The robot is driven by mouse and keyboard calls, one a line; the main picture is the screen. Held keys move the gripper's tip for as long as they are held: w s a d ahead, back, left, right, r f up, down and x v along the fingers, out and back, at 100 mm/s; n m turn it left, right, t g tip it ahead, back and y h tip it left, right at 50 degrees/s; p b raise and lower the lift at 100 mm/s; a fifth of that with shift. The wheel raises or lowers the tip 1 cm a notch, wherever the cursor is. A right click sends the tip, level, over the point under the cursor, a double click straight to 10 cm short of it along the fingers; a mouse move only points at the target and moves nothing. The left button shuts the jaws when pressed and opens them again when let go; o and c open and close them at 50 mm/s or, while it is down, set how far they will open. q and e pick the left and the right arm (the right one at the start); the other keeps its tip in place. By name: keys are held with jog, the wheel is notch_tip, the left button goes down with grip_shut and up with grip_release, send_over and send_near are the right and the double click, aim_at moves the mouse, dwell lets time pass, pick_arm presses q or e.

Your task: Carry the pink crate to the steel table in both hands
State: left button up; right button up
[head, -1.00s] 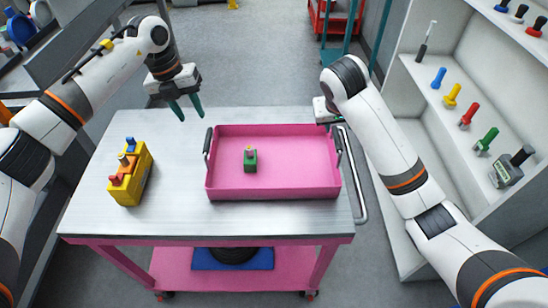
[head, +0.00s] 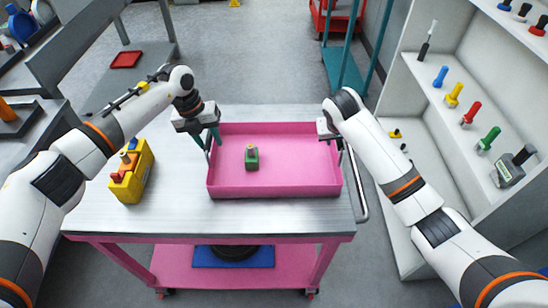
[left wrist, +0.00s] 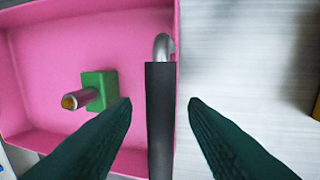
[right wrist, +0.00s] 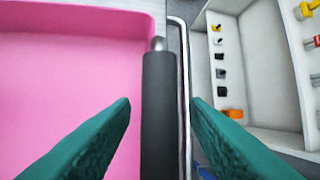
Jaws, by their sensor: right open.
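The pink crate (head: 275,188) rests on the metal top of a pink-framed trolley (head: 130,218). A green block with a peg (head: 251,157) stands inside it. My left gripper (left wrist: 160,102) is open at the crate's left side. In the left wrist view its fingers lie either side of the dark left handle (left wrist: 160,125), apart from it. My right gripper (right wrist: 160,102) is open, its fingers either side of the dark right handle (right wrist: 158,115). The head view hides the right fingers behind the arm. A grey metal table (head: 100,55) stands at the upper left.
A yellow holder (head: 130,183) with coloured pieces stands on the trolley top, left of the crate. A white shelf unit (head: 460,105) with several coloured tools is on the right. A red tray (head: 125,59) lies at upper left. The floor behind the trolley is partly clear.

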pick_arm(q)
jog(key=shift+d+f, duration=0.1)
jog(key=shift+f, duration=0.3)
pick_arm(e)
jog(key=shift+w+f, duration=0.15)
jog(key=shift+f, duration=0.25)
pick_arm(q)
grip_shut()
pick_arm(e)
jog(key=c, duration=0.9)
pick_arm(q)
jog(key=shift+r, duration=0.1)
pick_arm(e)
jog(key=shift+r, duration=0.1)
